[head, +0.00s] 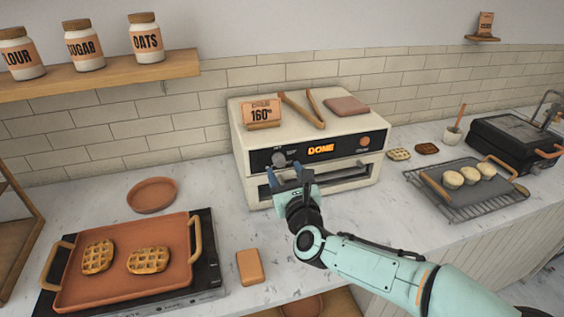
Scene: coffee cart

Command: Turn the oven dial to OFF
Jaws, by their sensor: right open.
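The oven (243,160) is a cream box on the counter with a dark front panel. Its grey dial (279,159) is at the left of that panel, beside a lit display (320,149) reading "DONE". A small round orange button (363,141) is at the panel's right. My right gripper (286,170) is open in front of the oven, with its fingertips just below and close to the dial. I cannot tell whether they touch it. The dial's markings are too small to read. My left gripper is not in view.
A sign reading 160° (261,113), tongs (303,110) and a folded cloth (346,106) lie on the oven. A tray with waffles (120,290) is at left. A rack (463,212) bearing a muffin tray is at right.

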